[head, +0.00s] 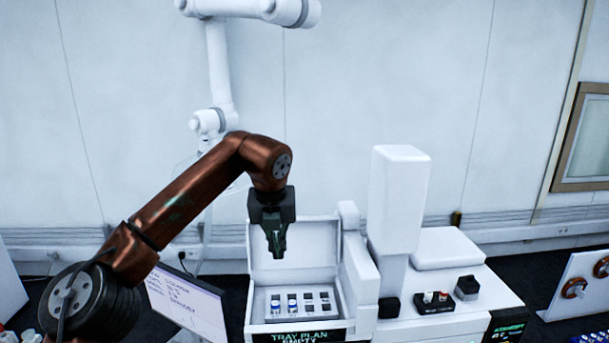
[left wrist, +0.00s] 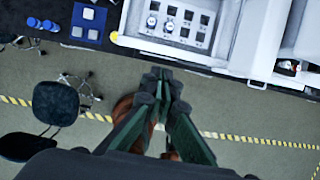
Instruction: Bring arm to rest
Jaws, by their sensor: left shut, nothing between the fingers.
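My left arm (head: 187,200) is dark red-brown and comes in from the left in the head view, bent at a high elbow. My left gripper (head: 277,249) points down in front of the open white box's lid, above its tray. It is shut and empty. In the left wrist view the fingers of my left gripper (left wrist: 163,80) meet, with floor behind them and the white box's edge beyond the tips. My right gripper shows in neither view.
The open white box (head: 262,290) holds a tray with vials and dark slots. A white instrument (head: 398,190) stands right of it, beside small dark blocks (head: 467,288). A sign with writing (head: 185,298) is at left. A chair (left wrist: 56,103) stands on the floor.

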